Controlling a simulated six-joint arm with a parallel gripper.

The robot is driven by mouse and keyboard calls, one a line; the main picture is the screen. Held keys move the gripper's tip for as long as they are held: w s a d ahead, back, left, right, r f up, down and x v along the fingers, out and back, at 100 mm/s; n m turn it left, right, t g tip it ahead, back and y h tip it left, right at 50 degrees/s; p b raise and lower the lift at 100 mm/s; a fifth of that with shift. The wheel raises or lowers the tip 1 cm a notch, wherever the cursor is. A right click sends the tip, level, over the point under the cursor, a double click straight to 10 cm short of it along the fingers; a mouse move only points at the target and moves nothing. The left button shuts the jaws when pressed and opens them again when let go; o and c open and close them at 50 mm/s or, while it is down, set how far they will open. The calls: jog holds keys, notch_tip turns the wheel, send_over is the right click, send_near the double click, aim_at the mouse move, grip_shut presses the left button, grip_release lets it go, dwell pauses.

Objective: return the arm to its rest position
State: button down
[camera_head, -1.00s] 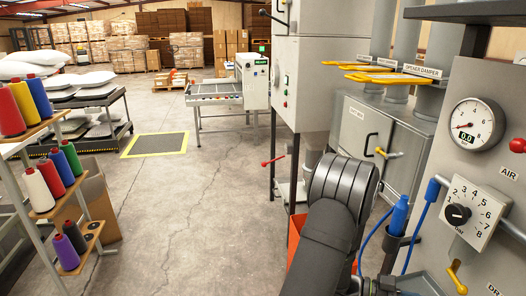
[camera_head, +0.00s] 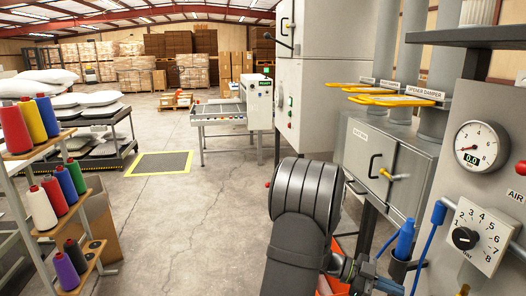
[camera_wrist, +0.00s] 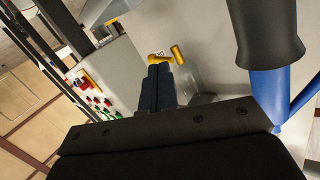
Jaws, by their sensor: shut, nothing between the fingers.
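My arm (camera_head: 296,230) rises from the bottom of the head view, its dark rounded joint in front of the grey machine. My gripper (camera_wrist: 161,70) shows in the wrist view as two dark fingers side by side, shut with nothing held. The fingertips appear in front of a light grey panel with a yellow handle (camera_wrist: 178,55); I cannot tell whether they touch it. In the head view the fingers are not clearly visible, hidden at least partly by my arm.
A blue-handled air tool (camera_head: 404,238) with a blue hose stands right of my arm, beside the control panel with its gauge (camera_head: 481,146) and dial (camera_head: 466,237). A thread rack (camera_head: 50,215) stands at the left. The concrete floor (camera_head: 180,225) between is open.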

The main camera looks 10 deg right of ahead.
jog(key=shift+v, duration=1.6)
jog(key=shift+r, duration=0.2)
jog(key=c, duration=1.2)
grip_release()
jog(key=s+d+r+n+t+h, duration=0.3)
jog(key=s+d+n, duration=0.2)
jog(key=s, duration=0.2)
jog(key=s+d+r+n+t+h, duration=0.2)
jog(key=s+d+n+h, duration=0.25)
jog(key=s, duration=0.25)
jog(key=s+a+f+n+t+y, duration=0.45)
jog(key=s+a+n+t, duration=0.4)
jog(key=n+t, duration=0.4)
jog(key=x, duration=1.7)
jog(key=shift+w+d+f+n+g, duration=0.15)
jog(key=shift+f+n+g, duration=0.1)
jog(key=shift+n+g, duration=0.2)
